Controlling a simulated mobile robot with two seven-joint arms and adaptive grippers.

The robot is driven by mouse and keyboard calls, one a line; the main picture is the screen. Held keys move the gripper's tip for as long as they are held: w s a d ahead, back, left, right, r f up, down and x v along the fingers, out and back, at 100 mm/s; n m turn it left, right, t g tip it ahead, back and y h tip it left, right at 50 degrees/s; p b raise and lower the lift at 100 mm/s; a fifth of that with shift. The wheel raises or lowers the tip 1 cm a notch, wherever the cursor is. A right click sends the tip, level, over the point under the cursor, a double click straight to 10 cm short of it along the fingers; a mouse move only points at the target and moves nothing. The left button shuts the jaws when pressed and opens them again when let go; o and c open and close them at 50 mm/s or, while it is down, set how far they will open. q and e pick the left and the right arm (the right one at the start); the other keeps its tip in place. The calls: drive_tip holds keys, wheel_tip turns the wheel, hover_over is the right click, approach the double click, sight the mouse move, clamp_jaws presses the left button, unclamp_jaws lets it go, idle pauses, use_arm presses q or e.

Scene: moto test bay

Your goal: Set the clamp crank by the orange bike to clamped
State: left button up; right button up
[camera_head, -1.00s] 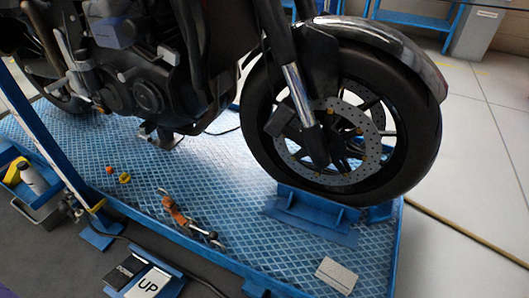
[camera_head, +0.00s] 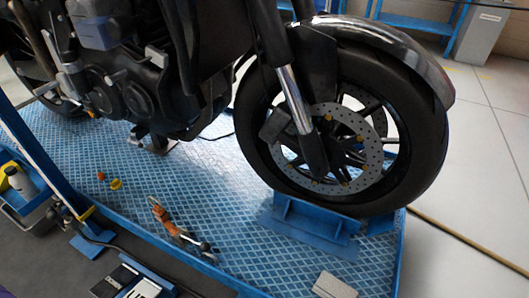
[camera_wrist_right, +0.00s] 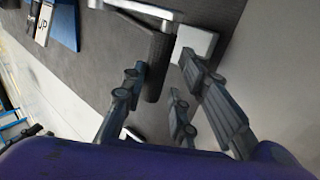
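No crank can be surely made out in the head view, and no orange bodywork shows there. The visible bike (camera_head: 150,70) is dark, its front wheel (camera_head: 425,150) standing in a blue wheel holder (camera_head: 310,228). In the right wrist view, my right gripper (camera_wrist_right: 160,70) is open, with its fingers spread. A dark textured grip-like piece (camera_wrist_right: 157,65) shows between them, beside a pale block (camera_wrist_right: 192,43) and below a silvery bar (camera_wrist_right: 140,9). I cannot tell whether these are the crank, nor whether the gripper touches them. My left gripper is in neither view.
The blue lift platform (camera_head: 210,170) carries an orange-handled metal piece (camera_head: 160,212) and small orange and yellow bits. Pedals (camera_head: 130,285) lie at the lower left; a pedal marked "UP" (camera_wrist_right: 42,22) shows in the wrist view. Pale floor at the right is open.

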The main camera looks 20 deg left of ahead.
drive_tip(key=o, duration=0.3)
drive_tip(key=shift+s+d+f+h, duration=0.25)
drive_tip(key=shift+d+f+h, duration=0.05)
drive_tip(key=shift+d+f, duration=0.5)
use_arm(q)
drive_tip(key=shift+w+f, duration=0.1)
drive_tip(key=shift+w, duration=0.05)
use_arm(e)
drive_tip(key=shift+r, duration=0.1)
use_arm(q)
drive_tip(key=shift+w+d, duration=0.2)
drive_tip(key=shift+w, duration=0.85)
use_arm(e)
drive_tip(key=v, duration=1.2)
drive_tip(key=shift+w+a+r, duration=0.2)
drive_tip(key=shift+w, duration=0.1)
